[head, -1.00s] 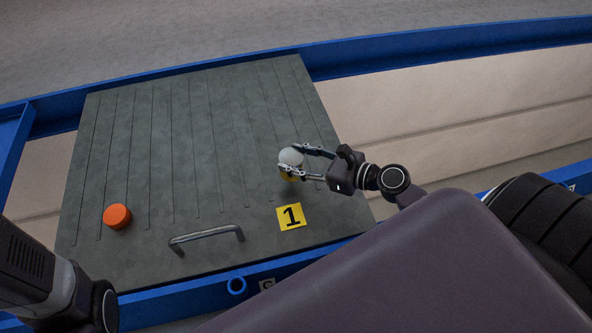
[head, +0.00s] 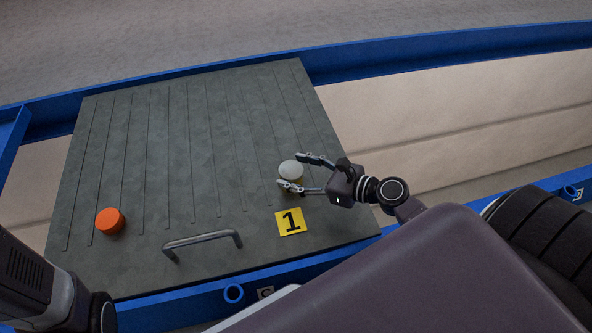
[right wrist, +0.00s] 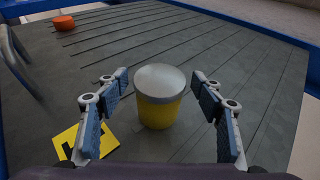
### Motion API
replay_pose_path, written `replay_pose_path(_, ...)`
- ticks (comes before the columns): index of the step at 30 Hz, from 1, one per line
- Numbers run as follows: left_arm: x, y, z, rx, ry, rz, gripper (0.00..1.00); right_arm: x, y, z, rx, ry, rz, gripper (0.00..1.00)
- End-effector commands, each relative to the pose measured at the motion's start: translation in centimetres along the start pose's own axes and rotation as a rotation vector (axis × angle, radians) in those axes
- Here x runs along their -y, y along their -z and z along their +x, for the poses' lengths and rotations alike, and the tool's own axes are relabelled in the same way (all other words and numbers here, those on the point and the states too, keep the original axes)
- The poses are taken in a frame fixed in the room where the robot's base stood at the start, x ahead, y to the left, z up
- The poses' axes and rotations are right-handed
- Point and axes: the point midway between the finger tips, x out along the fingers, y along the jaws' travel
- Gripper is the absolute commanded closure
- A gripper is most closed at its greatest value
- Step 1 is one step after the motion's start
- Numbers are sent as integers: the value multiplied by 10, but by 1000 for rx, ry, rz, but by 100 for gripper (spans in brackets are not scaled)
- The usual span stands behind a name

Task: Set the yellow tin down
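The yellow tin (right wrist: 158,115) with its pale grey lid stands upright on the dark grey ribbed panel (right wrist: 230,38) in the right wrist view. In the head view its round lid (head: 291,169) shows between my right fingers. My right gripper (head: 304,173) is open around the tin. In the right wrist view my right gripper's fingers (right wrist: 164,95) stand on both sides of the tin, with gaps between the pads and the tin. My left gripper is not in view; only part of my left arm shows at the lower left.
An orange round tin (head: 110,221) stands at the panel's left. A metal handle (head: 203,240) and a yellow label marked 1 (head: 290,221) are near the panel's front edge. A blue frame (head: 180,299) borders the panel. Pale beige surface (head: 440,120) lies to the right.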

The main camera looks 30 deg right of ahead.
Motion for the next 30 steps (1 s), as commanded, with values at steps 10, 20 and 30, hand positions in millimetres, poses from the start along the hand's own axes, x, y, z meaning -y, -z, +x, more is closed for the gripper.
replay_pose_path(10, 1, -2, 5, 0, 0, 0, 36, 0, -6, -6, -2, 0, 1, 39)
replay_pose_path(20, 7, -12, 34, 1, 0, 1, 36, 0, -8, -75, -3, 2, 4, 39)
replay_pose_path(30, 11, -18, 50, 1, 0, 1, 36, 0, -6, -119, 0, 0, 1, 39)
